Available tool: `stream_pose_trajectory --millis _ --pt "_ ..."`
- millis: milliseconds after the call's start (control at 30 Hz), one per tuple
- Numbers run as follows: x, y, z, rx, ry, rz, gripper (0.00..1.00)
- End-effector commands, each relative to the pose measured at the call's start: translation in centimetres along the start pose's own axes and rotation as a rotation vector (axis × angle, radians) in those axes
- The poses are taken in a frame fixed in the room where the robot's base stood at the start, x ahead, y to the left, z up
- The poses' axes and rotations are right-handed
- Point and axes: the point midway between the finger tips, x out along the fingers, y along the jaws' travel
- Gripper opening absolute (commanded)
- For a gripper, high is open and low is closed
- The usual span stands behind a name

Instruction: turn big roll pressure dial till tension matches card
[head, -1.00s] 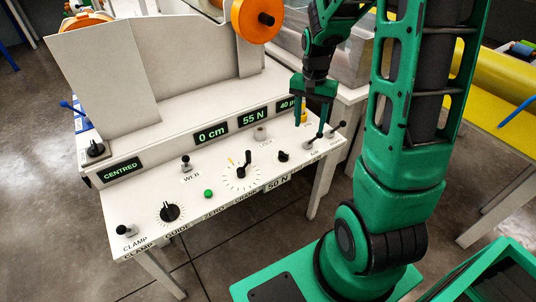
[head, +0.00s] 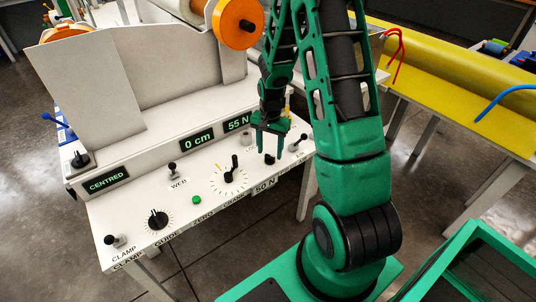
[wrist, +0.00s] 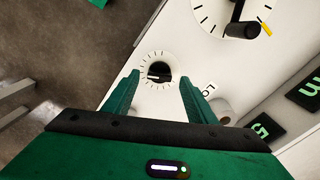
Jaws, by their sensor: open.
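A small black dial (head: 269,159) with a ring of tick marks sits on the white panel, right of the crank (head: 232,174). It also shows in the wrist view (wrist: 159,72). Its label is not readable. My gripper (head: 270,149) points down over this dial, open and empty. In the wrist view, the fingertips of my gripper (wrist: 159,80) are either side of the dial; whether they touch it is unclear. The tension display (head: 237,122) reads 55 N. The card (head: 265,185) on the panel's front edge reads 50 N.
Other controls stand close by: a lever (head: 297,143) to the right, a green button (head: 196,199), the web knob (head: 173,170) and the guide dial (head: 158,219). An orange roll end (head: 238,24) is above. A yellow table (head: 450,85) stands at right.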

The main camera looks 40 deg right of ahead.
Motion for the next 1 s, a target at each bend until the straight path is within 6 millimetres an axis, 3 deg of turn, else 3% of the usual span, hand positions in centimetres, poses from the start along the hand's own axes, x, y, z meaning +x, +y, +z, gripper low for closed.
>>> stream_pose_trajectory --millis 200,533,567,733,1000 --pt "1.9 0.0 0.0 0.0 0.0 0.0 0.52" --pt "2.3 0.0 0.0 0.0 0.001 0.0 0.52" --pt "2.3 0.0 0.0 0.0 0.001 0.0 0.49" --pt "2.3 0.0 0.0 0.0 0.001 -0.001 0.1" --pt "2.2 -0.1 0.0 -0.08 0.001 -0.001 0.1"
